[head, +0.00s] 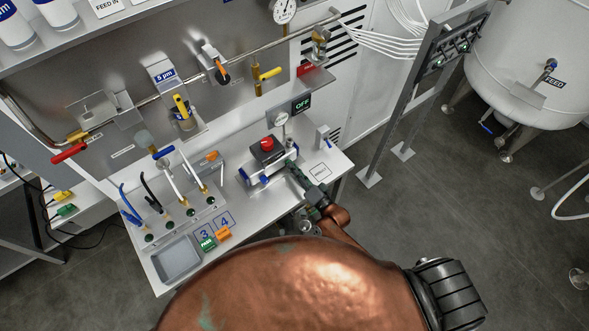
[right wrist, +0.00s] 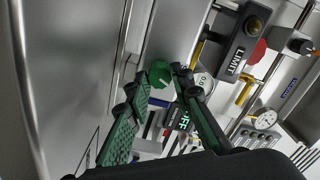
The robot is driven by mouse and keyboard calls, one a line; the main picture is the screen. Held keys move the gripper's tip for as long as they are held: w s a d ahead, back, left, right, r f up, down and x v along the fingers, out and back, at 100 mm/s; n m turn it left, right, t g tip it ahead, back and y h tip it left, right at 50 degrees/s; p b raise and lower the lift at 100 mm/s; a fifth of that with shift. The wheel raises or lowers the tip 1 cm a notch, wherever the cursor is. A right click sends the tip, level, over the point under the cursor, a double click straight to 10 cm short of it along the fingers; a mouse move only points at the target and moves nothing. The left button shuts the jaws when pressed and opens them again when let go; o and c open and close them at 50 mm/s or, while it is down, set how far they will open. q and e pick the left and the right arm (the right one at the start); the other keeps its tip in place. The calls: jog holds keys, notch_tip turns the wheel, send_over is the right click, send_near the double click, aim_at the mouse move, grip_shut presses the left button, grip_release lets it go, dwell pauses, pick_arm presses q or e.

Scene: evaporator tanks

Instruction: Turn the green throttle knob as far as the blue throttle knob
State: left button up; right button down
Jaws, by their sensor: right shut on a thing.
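My right gripper (head: 291,165) reaches over the grey table to the right side of the metal block carrying a red button. In the right wrist view, its green-padded fingers (right wrist: 172,78) are closed on the green throttle knob (right wrist: 160,73), which shows at the fingertips. In the head view the green knob is mostly hidden by the fingers. The blue throttle knob (head: 243,175) sticks out at the left end of the same block, apart from the gripper. How far each knob is turned is too small to tell. My left gripper is not in view.
The red button (head: 267,143) stands between the knobs, with a gauge and an OFF display (head: 302,104) behind. Levers (head: 190,180), a grey tray (head: 177,258) and numbered tags fill the table's left. A metal stand (head: 420,95) and a FEED tank (head: 530,65) stand right.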

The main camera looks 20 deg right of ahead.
dwell(0.4)
jog(key=c, duration=1.7)
grip_release()
jog(key=v, duration=1.2)
